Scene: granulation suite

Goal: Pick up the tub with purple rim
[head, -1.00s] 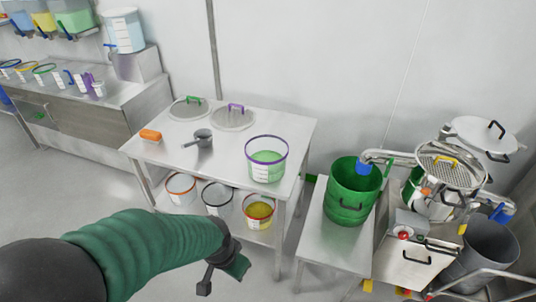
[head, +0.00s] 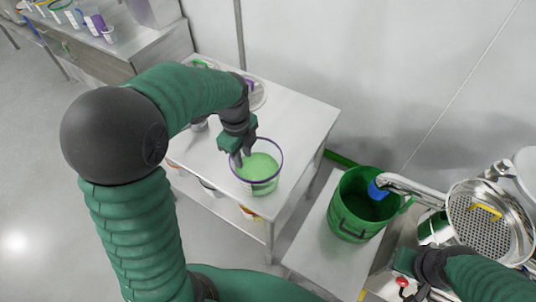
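The tub with purple rim (head: 262,187) stands upright on the steel table (head: 305,125), with light green contents showing inside. My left gripper (head: 240,158) points down at the tub's back-left rim, with its dark fingertips overlapping the rim. I cannot tell whether the fingers are closed on the wall or still apart. The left arm hides part of the table behind it. My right gripper (head: 402,264) shows at the lower right, near the machine by the green bin; its fingers are not clear.
A green bin (head: 350,222) stands on a lower steel stand (head: 318,235) to the right of the table. A sieve (head: 485,228) and metal pipework are farther right. A round lid (head: 257,92) lies at the table's back. Tubs sit on the shelf below.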

